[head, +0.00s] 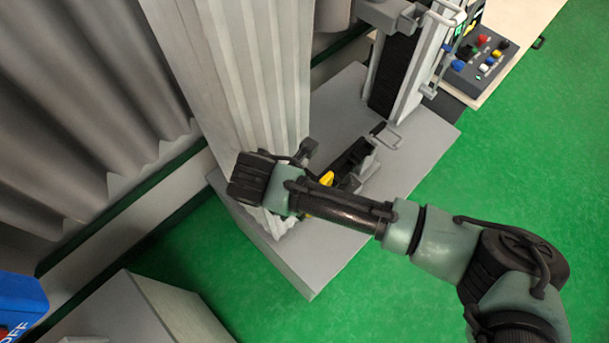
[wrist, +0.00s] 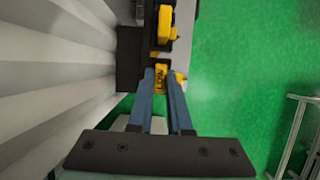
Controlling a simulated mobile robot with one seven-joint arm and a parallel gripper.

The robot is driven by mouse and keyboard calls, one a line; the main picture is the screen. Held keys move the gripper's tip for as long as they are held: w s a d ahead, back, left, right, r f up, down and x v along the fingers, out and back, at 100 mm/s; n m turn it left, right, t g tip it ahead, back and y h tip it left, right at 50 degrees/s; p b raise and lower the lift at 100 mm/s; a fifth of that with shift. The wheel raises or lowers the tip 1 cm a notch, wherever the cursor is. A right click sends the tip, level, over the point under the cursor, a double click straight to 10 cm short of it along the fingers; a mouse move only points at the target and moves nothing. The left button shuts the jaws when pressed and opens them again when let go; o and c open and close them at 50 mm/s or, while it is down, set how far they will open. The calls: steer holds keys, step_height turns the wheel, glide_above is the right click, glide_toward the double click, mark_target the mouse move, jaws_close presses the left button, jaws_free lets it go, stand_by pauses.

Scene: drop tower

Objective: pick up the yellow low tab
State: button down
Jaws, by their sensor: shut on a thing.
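In the wrist view, the fingers of my gripper (wrist: 163,84) are shut on a small yellow tab (wrist: 160,76) with dark lettering too blurred to read. This is the yellow low tab, as far as I can tell. A little yellow also shows just right of the right finger. In the head view my own arm hides the fingertips and the held tab.
Another, larger yellow piece (wrist: 164,24) sits on the dark mount beyond the fingertips; a yellow piece (head: 326,178) also shows beside my forearm. A ribbed grey column (head: 255,70) stands close by on a grey plinth (head: 290,262). Green floor (head: 440,200) lies open to the right.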

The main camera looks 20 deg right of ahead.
stand_by(0.3)
step_height(320, 180, up, 10)
steer(key=b, duration=0.2)
stand_by(0.3)
steer(key=shift+r, duration=0.1)
stand_by(0.4)
